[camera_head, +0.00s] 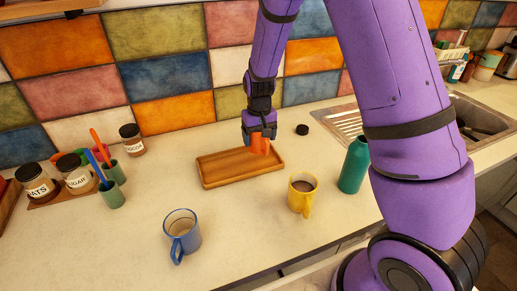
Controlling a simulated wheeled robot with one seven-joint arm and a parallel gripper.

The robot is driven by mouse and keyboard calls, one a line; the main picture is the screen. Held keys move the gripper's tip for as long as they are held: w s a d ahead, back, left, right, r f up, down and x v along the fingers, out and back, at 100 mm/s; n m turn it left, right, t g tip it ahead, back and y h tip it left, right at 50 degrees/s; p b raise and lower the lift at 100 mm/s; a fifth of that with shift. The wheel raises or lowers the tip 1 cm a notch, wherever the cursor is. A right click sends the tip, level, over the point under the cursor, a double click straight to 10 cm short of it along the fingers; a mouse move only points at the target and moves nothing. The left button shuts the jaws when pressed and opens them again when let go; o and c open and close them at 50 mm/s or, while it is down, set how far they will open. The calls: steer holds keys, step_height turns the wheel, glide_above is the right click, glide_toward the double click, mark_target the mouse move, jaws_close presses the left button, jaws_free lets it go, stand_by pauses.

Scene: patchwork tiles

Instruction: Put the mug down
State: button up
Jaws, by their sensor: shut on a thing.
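My gripper (260,133) points down over the right part of a wooden tray (210,181). It is shut on an orange thing (261,147), which seems to be the mug, though the fingers hide much of it. The orange thing is at the tray's back right; I cannot tell whether it touches the tray floor. A yellow mug (301,198) with a dark drink stands on the counter, right of and in front of the tray. A blue mug (184,238) stands in front of the tray to the left.
A green bottle (354,165) stands right of the yellow mug. A small black lid (302,130) lies behind. Labelled jars (38,188) and green cups (113,193) with utensils stand at left. The sink (485,120) is at right. The tray's left part is bare.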

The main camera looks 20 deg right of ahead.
mark_target(259, 149)
steer(key=shift+a+f, duration=0.1)
steer(key=shift+f, duration=2.25)
steer(key=shift+f, duration=0.15)
steer(key=o, duration=1.1)
steer(key=shift+o, duration=0.2)
step_height(259, 149, up, 13)
steer(key=s+d+r+t+y, duration=0.1)
steer(key=s+d+r+t, duration=0.15)
steer(key=s+r, duration=1.2)
steer(key=s+d+r+t, duration=0.1)
steer(key=s+r, duration=0.2)
steer(key=s, duration=0.5)
steer(key=s+d+r+t+h, duration=0.1)
steer(key=s+d+r, duration=0.1)
steer(key=s+r, duration=0.2)
steer(key=shift+s+r+t, duration=0.15)
steer(key=shift+s+t, duration=0.2)
steer(key=shift+s, duration=1.55)
